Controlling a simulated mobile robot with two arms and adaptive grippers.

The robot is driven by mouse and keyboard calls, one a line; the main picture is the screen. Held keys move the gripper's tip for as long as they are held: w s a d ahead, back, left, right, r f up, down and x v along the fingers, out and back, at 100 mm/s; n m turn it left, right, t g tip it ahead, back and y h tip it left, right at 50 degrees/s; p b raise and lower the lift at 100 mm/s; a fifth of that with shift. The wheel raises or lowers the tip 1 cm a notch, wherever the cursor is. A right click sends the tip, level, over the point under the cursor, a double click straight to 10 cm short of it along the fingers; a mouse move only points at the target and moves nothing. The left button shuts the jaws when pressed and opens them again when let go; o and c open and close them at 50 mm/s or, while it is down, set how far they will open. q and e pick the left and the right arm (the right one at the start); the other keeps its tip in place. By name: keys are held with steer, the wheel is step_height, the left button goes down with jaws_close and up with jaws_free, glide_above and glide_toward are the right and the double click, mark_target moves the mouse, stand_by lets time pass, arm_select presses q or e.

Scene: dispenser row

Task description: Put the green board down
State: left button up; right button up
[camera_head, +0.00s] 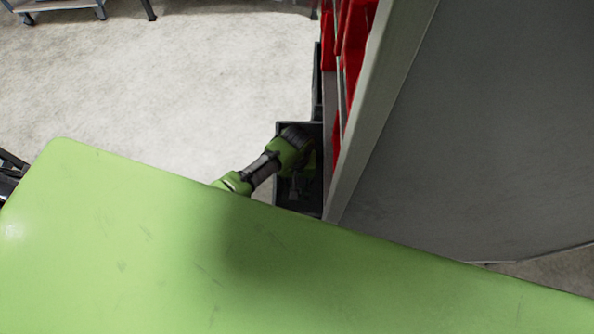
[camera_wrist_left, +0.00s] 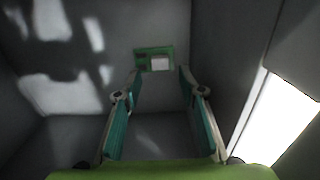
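The green board (camera_wrist_left: 153,58) is a small green piece with a pale rectangular patch. In the left wrist view it lies at the far end of a grey-walled bin, just beyond my left gripper's fingertips. My left gripper (camera_wrist_left: 160,72) is open, its two fingers spread with a clear gap and nothing held between them. My right gripper is in neither view.
The dark bin stands against a tall grey rack (camera_head: 380,100) with red bins (camera_head: 357,40) on it. The bin's walls are close around the gripper. Pale floor (camera_head: 170,80) to the left is clear. My own green body covers the foreground.

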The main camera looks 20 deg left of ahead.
arm_select(q)
step_height(320, 180, up, 10)
steer(key=p, duration=0.1)
steer(key=shift+f, duration=0.1)
stand_by(0.5)
